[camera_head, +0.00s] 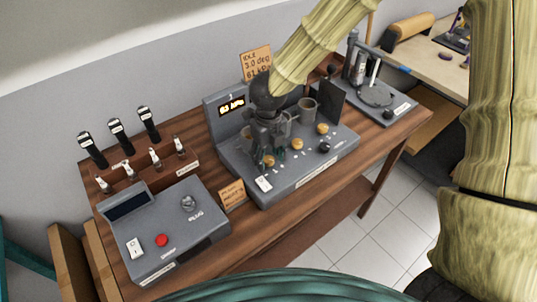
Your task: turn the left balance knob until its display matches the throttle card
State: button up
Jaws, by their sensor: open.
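The grey balance console (300,178) stands in the middle of the wooden bench. Its lit display (231,106) appears to read 63 kPa. The throttle card (256,63) behind it appears to show 3.0 deg and 61 kPa; its top line is unclear. My gripper (269,155) is open and points down over the console's left part. The leftmost brass knob (268,162) shows at its fingertips; I cannot tell whether they touch it. Two more brass knobs (297,143) (322,128) sit to the right. My gripper and arm hide part of the console's back panel.
A grey plug tester box (180,235) with a red button stands at front left, below a rack of plugs (150,168). A small card (232,195) stands between box and console. A dark knob (324,147) and a grey cup (307,109) are right of my gripper.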

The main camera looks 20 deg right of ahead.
jog(key=c, duration=1.1)
jog(key=shift+o, duration=0.2)
jog(key=shift+o, duration=0.2)
jog(key=shift+r+p, duration=0.15)
jog(key=shift+p, duration=0.3)
jog(key=shift+r+n+p, duration=0.15)
jog(key=shift+n+p, duration=0.85)
jog(key=shift+p, duration=0.25)
jog(key=n+p, duration=0.3)
jog(key=p, duration=0.1)
jog(key=shift+f+n+p, duration=0.2)
jog(key=shift+n+p, duration=0.15)
jog(key=shift+n, duration=0.05)
jog(key=shift+c, duration=0.2)
